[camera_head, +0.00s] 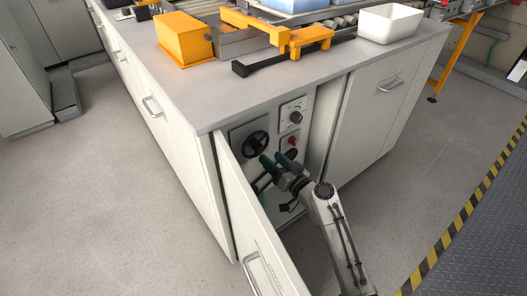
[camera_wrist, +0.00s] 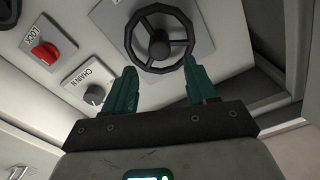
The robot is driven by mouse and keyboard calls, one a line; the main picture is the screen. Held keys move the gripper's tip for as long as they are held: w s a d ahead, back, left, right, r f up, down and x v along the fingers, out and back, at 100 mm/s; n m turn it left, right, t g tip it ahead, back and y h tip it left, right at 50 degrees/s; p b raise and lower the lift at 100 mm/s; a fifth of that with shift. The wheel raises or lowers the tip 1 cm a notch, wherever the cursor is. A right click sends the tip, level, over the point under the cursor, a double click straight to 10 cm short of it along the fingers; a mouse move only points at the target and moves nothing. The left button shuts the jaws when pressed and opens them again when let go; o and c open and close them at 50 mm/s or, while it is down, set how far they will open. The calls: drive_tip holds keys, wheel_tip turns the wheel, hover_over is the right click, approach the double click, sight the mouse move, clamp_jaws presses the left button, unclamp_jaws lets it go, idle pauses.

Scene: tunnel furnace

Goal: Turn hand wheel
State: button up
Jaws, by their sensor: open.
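The black hand wheel (camera_head: 256,145) is on a grey panel inside the open cabinet under the counter. In the wrist view the hand wheel (camera_wrist: 160,66) shows its round rim, spokes and centre hub, just beyond my fingertips. My gripper (camera_head: 271,158) is in front of the panel, at the lower right of the wheel. In the wrist view my gripper (camera_wrist: 160,70) has its two green fingers apart, with the wheel's lower part showing between their tips. I cannot tell whether the fingers touch the rim. Nothing is held.
An open cabinet door (camera_head: 252,215) stands left of my arm. A red lock knob (camera_wrist: 44,53) and a dark chain knob (camera_wrist: 95,95) sit beside the wheel. The counter (camera_head: 215,95) overhangs the panel. Clear floor (camera_head: 110,215) lies to the left.

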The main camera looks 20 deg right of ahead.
sight(262, 149)
drive_tip(key=shift+b+x, duration=0.4)
drive_tip(key=shift+x, duration=2.4)
drive_tip(key=c, duration=1.1)
